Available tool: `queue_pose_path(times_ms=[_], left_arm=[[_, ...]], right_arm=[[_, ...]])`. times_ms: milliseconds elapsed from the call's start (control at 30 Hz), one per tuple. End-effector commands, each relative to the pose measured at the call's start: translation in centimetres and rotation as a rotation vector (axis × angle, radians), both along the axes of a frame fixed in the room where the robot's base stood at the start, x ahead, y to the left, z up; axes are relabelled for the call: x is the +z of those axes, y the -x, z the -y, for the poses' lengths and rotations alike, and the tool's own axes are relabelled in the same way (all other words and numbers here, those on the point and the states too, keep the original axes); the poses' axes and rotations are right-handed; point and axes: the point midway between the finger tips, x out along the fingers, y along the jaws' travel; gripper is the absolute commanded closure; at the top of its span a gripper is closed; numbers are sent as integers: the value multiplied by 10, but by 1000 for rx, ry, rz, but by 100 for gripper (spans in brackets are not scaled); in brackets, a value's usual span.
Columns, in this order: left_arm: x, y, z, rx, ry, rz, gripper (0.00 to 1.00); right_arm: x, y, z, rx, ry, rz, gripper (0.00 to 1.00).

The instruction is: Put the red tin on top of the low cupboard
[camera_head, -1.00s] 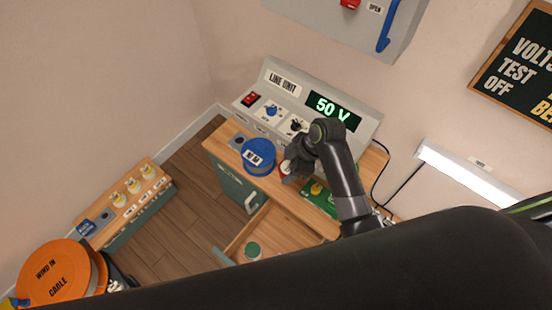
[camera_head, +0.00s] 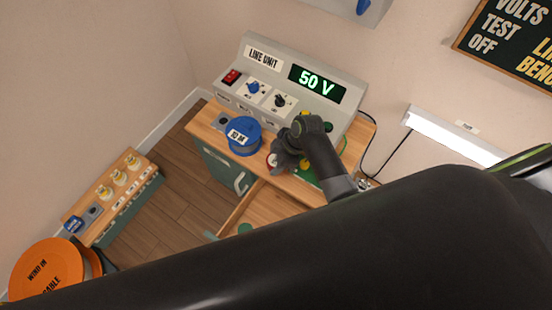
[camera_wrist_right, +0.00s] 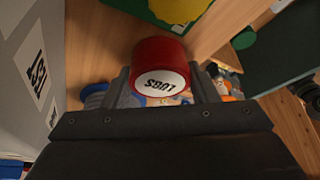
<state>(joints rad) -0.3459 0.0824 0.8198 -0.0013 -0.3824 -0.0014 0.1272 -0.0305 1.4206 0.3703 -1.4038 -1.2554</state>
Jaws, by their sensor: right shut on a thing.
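The red tin (camera_wrist_right: 162,50) with a white "LUGS" label fills the space between the fingers of my right gripper (camera_wrist_right: 162,85) in the right wrist view. In the head view the right gripper (camera_head: 284,162) is over the workbench, beside the blue "10 M" reel, and only a small part of the red tin (camera_head: 271,160) shows at its left. I cannot tell whether the tin touches the bench top. A low cupboard (camera_head: 135,214) with a wooden top stands at the left, apart from the bench. My left gripper is not in view.
The blue reel (camera_head: 244,136) stands left of the right gripper. A bench drawer is open below. An orange cable reel (camera_head: 47,272) stands at lower left.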

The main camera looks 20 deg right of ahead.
Motion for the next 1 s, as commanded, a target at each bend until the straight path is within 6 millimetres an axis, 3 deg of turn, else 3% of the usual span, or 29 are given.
queue_pose_path(times_ms=[67,100,233,633,1000], left_arm=[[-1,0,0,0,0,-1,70],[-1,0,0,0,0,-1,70],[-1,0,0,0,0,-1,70],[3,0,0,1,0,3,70],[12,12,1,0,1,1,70]], right_arm=[[-3,0,0,0,0,0,71],[-2,0,0,0,0,0,43],[-2,0,0,0,0,0,26],[6,0,2,0,0,1,25],[72,9,30,0,2,4,25]])
